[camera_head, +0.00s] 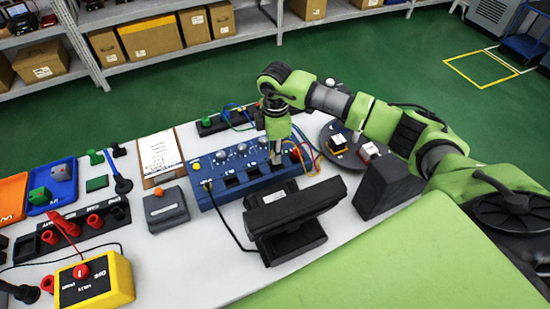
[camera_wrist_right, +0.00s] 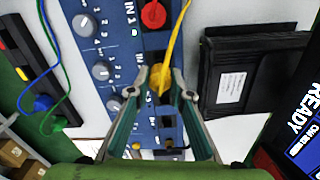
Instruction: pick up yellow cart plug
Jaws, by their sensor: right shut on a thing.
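My right gripper (camera_head: 277,158) reaches down over the blue panel box (camera_head: 203,193) on the white table. In the right wrist view the gripper (camera_wrist_right: 160,92) is shut on the yellow plug (camera_wrist_right: 159,77), with its fingers on either side. A yellow cable (camera_wrist_right: 178,38) runs from the plug toward the top of that view. The plug is over the blue panel (camera_wrist_right: 97,50); I cannot tell whether it is still seated in a socket. A red plug (camera_wrist_right: 153,15) is beside it on the panel. My left gripper is not in view.
A dark monitor (camera_head: 292,208) stands close in front of the box. A dark round stand (camera_head: 348,145) is at the right.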

